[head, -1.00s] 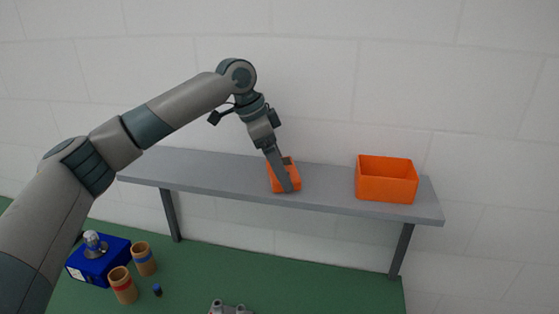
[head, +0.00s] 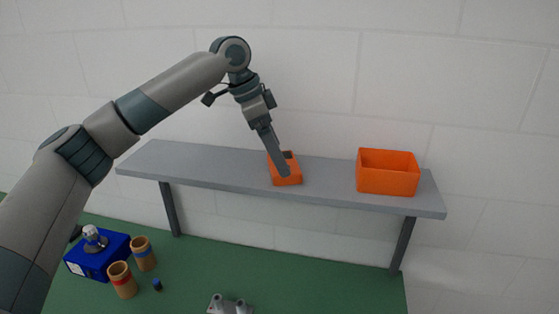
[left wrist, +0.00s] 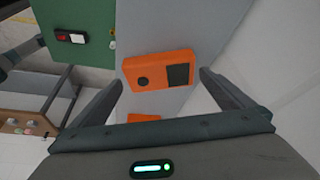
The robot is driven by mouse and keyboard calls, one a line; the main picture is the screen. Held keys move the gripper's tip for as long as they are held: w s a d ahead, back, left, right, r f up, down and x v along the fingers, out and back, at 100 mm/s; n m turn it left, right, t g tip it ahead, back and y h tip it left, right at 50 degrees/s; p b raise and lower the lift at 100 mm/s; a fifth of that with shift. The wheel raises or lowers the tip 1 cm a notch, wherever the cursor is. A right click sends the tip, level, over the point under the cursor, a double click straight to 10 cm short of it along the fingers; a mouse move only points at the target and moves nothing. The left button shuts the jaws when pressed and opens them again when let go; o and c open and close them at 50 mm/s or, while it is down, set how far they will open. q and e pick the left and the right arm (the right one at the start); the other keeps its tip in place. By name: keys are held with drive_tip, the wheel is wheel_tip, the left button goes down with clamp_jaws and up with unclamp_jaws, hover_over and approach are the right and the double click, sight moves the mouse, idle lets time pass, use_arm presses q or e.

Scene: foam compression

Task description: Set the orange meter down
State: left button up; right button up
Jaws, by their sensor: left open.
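The orange meter (head: 291,178) stands on the grey shelf (head: 220,172), left of the orange bin. In the left wrist view the meter (left wrist: 152,84) shows a dark round knob and a dark square screen. My left gripper (head: 284,170) is open above the meter, and its finger partly covers the meter in the head view. In the left wrist view the fingers of my left gripper (left wrist: 162,80) are spread wide, one on each side of the meter, with gaps between. My right gripper is not in view.
An open orange bin (head: 388,181) stands at the right of the shelf. Below, the green bench (head: 320,285) holds a blue box (head: 98,262), two brown cups (head: 123,283) and a grey fixture (head: 230,307). The shelf left of the meter is clear.

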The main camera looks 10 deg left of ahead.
use_arm(q)
drive_tip(key=b+v, duration=0.3)
drive_tip(key=v, duration=0.6)
